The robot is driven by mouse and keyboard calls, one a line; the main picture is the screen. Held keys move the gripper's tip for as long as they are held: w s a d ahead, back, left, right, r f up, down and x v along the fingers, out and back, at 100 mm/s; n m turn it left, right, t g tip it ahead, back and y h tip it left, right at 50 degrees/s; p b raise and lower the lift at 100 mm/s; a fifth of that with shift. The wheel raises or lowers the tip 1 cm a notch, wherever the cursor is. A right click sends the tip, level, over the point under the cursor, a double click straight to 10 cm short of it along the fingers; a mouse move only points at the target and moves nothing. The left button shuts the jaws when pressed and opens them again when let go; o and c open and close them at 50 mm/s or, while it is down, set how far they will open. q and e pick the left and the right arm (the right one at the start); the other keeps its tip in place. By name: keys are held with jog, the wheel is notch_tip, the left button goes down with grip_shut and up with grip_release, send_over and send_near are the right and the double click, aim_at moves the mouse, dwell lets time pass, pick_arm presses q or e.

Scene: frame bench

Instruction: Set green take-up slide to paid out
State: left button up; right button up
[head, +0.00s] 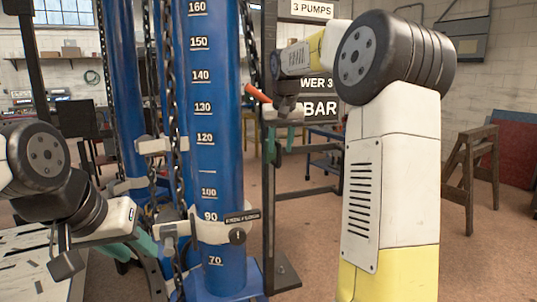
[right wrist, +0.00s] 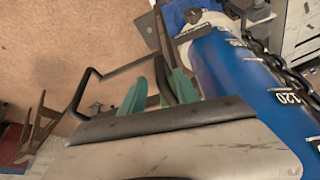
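My right gripper (head: 272,148) hangs beside the dark upright post right of the blue cylinder. Its green fingers also show in the right wrist view (right wrist: 157,92). They stand apart, with a dark strip between or behind them; contact cannot be told. My left gripper (head: 138,245) is low at the left of the blue cylinder, its green fingers partly hidden by its pale body and dark parts. I cannot pick out the green take-up slide with certainty, because its colour resembles my fingers. An orange-tipped lever (head: 258,93) sticks out just above my right gripper.
The blue cylinder (head: 216,150) carries a white number scale and pale clamps (head: 222,230). Chains (head: 170,100) hang left of it. The dark post (head: 268,215) stands on a base plate. A wooden trestle (head: 470,165) is at the right. Floor (head: 310,240) shows clear between post and my right arm.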

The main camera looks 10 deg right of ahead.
jog(key=shift+v, duration=1.75)
jog(key=m, duration=0.1)
jog(key=a+r+m, duration=0.1)
jog(key=shift+s+a+m+h, duration=0.15)
jog(key=shift+m+h, duration=0.25)
jog(key=shift+s+a+r+m+h, duration=0.15)
jog(key=shift+m+h, duration=0.25)
jog(key=shift+m, duration=0.4)
jog(key=x, duration=0.7)
jog(key=shift+s+f, duration=0.1)
jog(key=shift+f, duration=0.2)
grip_shut()
jog(key=shift+d, duration=0.2)
jog(key=shift+d+r+g, duration=0.1)
jog(key=shift+d+g, duration=0.1)
jog(key=shift+g, duration=0.1)
